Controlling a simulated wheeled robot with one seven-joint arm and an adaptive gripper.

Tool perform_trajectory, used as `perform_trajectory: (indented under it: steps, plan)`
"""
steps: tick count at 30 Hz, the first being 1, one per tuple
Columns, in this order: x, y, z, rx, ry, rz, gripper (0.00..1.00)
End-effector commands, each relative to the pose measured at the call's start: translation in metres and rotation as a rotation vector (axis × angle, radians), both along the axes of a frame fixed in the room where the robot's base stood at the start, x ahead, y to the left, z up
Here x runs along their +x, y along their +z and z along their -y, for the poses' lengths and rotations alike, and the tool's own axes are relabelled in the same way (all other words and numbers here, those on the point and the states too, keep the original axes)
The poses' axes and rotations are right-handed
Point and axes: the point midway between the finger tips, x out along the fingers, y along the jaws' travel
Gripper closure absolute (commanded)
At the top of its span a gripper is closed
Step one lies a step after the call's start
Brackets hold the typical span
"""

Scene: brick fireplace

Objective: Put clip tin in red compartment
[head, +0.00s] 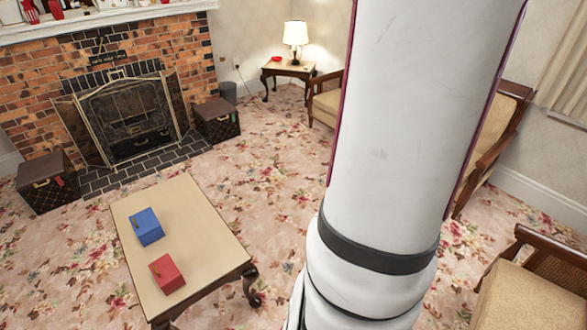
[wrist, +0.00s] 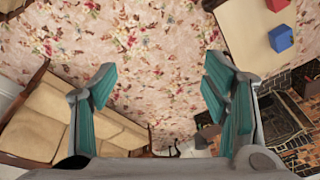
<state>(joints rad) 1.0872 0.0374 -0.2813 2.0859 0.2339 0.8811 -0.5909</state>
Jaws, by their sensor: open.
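A red box (head: 167,273) and a blue box (head: 146,227) sit apart on the low wooden table (head: 205,225) in the head view. Each has a small brownish part on its upper side, and I cannot see inside either. In the wrist view the red box (wrist: 278,4) is cut by the top edge, with the blue box (wrist: 280,39) below it. My gripper (wrist: 160,82) is open and empty, its teal-padded fingers wide apart above the floral carpet, away from the table. I cannot make out a clip tin in either view.
A brick fireplace with a screen (head: 130,118) stands behind the table, with dark trunks (head: 47,182) beside it. A side table (head: 288,70) with a lamp is at the back. Armchairs (head: 530,290) stand at right. Carpet around the low table is clear.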

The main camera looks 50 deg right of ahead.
Motion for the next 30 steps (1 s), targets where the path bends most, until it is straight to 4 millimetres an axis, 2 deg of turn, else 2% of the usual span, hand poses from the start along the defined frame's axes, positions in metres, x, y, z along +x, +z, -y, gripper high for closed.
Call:
perform_trajectory:
  steps: [1, 3, 5, 6, 10, 15, 18, 21, 25, 30]
  plan:
    - [0.031, 0.012, -0.025, -0.017, 0.073, 0.014, 0.32]
    - [0.064, 0.025, -0.061, -0.034, 0.157, 0.029, 0.32]
    - [0.088, 0.035, -0.093, -0.049, 0.229, 0.041, 0.32]
    - [0.101, 0.041, -0.116, -0.058, 0.276, 0.051, 0.32]
    - [0.128, 0.056, -0.191, -0.092, 0.43, 0.082, 0.32]
    - [0.134, 0.068, -0.284, -0.139, 0.627, 0.13, 0.32]
    - [0.125, 0.071, -0.327, -0.164, 0.728, 0.161, 0.32]
    - [0.114, 0.071, -0.358, -0.185, 0.806, 0.19, 0.32]
    - [0.103, 0.07, -0.38, -0.201, 0.865, 0.214, 0.32]
    - [0.098, 0.069, -0.388, -0.207, 0.887, 0.223, 0.32]
